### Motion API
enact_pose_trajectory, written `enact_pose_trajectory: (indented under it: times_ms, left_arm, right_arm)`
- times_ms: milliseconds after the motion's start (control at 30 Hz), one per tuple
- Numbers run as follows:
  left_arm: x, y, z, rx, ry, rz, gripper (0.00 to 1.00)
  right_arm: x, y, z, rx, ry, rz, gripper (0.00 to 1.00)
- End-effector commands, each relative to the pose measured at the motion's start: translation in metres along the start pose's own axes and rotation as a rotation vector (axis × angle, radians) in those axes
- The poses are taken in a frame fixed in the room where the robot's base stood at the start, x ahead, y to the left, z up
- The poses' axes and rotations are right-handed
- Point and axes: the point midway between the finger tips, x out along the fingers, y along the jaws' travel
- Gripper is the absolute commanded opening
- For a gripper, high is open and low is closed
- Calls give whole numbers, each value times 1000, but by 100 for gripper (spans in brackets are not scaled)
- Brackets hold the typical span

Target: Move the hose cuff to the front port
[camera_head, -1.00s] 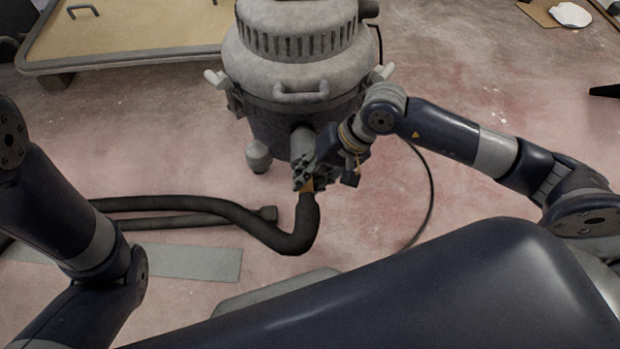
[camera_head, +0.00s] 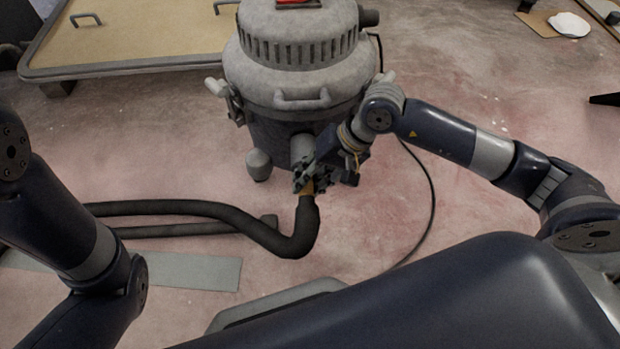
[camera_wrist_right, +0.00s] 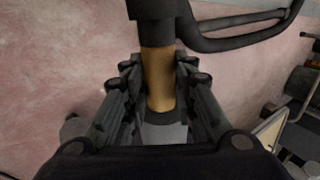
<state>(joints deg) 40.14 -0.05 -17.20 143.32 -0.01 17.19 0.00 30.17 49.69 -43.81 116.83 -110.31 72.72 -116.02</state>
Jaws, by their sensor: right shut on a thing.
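The hose cuff (camera_wrist_right: 159,80) is a tan-orange sleeve on the end of the black hose (camera_head: 303,225). The front port (camera_head: 302,148) is a grey stub low on the front of the grey vacuum (camera_head: 288,75). The cuff lines up with the port and is very close to it. The fingers hide the joint, so I cannot tell how far it is seated. My left gripper is out of view.
The hose runs left across the floor, with another dark tube (camera_head: 190,230) beside it. A thin black cable (camera_head: 432,200) curves right of the vacuum. A tan-topped platform (camera_head: 150,40) stands at the back left. A grey strip (camera_head: 195,271) lies on the floor.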

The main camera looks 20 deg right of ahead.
Motion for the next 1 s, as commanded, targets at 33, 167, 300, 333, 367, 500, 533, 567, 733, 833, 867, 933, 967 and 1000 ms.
enact_pose_trajectory:
  times_ms: [33,167,300,333,367,500,533,567,733,833,867,933,967,1000]
  left_arm:
    - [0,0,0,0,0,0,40]
    - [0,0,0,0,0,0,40]
    - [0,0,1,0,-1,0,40]
    - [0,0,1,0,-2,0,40]
    - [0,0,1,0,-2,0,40]
    - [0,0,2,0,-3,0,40]
    - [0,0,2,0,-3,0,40]
    - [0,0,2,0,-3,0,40]
    - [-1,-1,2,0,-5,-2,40]
    - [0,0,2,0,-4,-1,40]
    - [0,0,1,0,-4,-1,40]
    - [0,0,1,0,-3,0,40]
    - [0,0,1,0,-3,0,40]
    - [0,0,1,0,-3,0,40]
  right_arm:
    - [-3,0,-10,2,29,-4,0]
    - [-4,0,-12,3,31,-5,0]
    - [-4,-1,-11,2,30,-5,49]
    - [-4,-1,-10,2,29,-4,49]
    - [-4,-1,-10,2,28,-4,49]
    - [-3,0,-8,1,22,-3,49]
    - [-3,0,-8,1,21,-3,49]
    - [-2,0,-7,1,21,-3,49]
    - [-8,0,-7,1,20,-1,49]
    - [-22,0,-7,0,21,-1,49]
    - [-28,1,-7,-1,23,0,49]
    - [-43,1,-8,0,25,0,49]
    - [-49,0,-7,0,24,0,49]
    - [-58,1,-7,1,24,1,49]
